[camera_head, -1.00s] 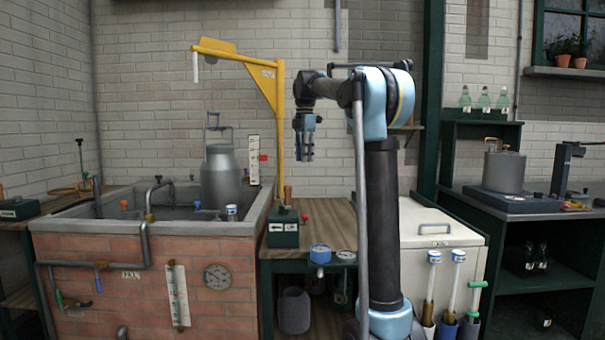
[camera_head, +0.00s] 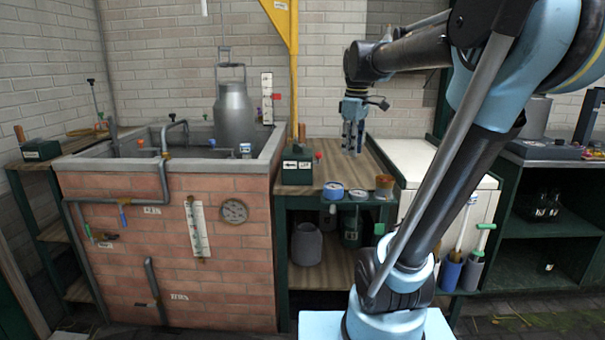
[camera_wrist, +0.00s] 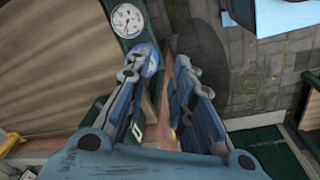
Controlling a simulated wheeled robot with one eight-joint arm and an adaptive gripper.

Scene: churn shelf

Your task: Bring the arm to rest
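My gripper (camera_head: 353,135) hangs fingers down from my blue and black arm, above the wooden bench top (camera_head: 335,163) between the brick vat and the white chest. In the wrist view, the two fingers of my gripper (camera_wrist: 165,75) stand apart with nothing between them. Past the fingertips, the wrist view shows a white dial gauge (camera_wrist: 127,20) and the floor. My arm covers part of the white chest and the right-hand bench in the head view.
The brick vat (camera_head: 170,240) holds a metal churn (camera_head: 234,112). A yellow hoist post (camera_head: 293,70) stands behind.

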